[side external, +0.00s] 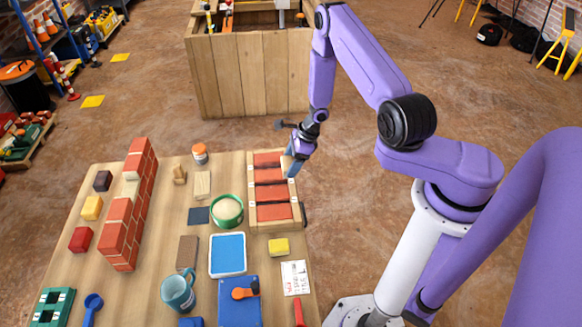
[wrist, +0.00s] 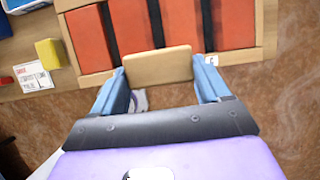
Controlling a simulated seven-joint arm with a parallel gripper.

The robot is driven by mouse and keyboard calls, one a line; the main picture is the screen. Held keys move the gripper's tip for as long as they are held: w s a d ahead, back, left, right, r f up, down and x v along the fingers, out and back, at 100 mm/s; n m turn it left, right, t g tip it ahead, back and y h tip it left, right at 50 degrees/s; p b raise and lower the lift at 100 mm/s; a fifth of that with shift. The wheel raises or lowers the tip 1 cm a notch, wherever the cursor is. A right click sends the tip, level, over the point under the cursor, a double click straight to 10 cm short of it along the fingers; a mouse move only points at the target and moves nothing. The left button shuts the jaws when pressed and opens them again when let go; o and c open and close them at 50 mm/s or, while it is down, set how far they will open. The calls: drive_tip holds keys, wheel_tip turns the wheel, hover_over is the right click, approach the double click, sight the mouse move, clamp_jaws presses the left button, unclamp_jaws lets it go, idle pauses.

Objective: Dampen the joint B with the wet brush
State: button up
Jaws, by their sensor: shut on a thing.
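My gripper (side external: 291,163) is low at the right side of a wooden frame (side external: 275,226) that holds red bricks (side external: 272,193). In the wrist view my gripper (wrist: 158,70) has its two blue fingers on the ends of a flat tan wooden block (wrist: 158,64). No bristles show, so I cannot tell for sure that it is the brush. The block covers part of the frame's near edge. Dark joints (wrist: 155,22) run between the bricks. A small tag on the frame edge is too small to read for sure, so I cannot tell which joint is B.
A blue tray (side external: 228,254), a green bowl (side external: 227,210) of pale material and a yellow sponge (side external: 279,247) stand nearby. A brick wall (side external: 130,215), a teal mug (side external: 178,292) and a white card (side external: 294,278) are also on the table. Bare floor lies right of the table.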

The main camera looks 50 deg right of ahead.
sight(286, 163)
drive_tip(key=shift+r, duration=1.6)
drive_tip(key=shift+f, duration=0.15)
drive_tip(key=shift+f, duration=3.6)
drive_tip(key=shift+w+a+f, duration=0.2)
drive_tip(key=shift+f, duration=0.1)
drive_tip(key=shift+w+a, duration=3.7)
drive_tip(key=shift+s+d+f, duration=0.1)
drive_tip(key=shift+s+d, duration=3.85)
drive_tip(key=shift+a+r, duration=0.1)
drive_tip(key=shift+r, duration=4)
drive_tip(key=shift+w, duration=0.1)
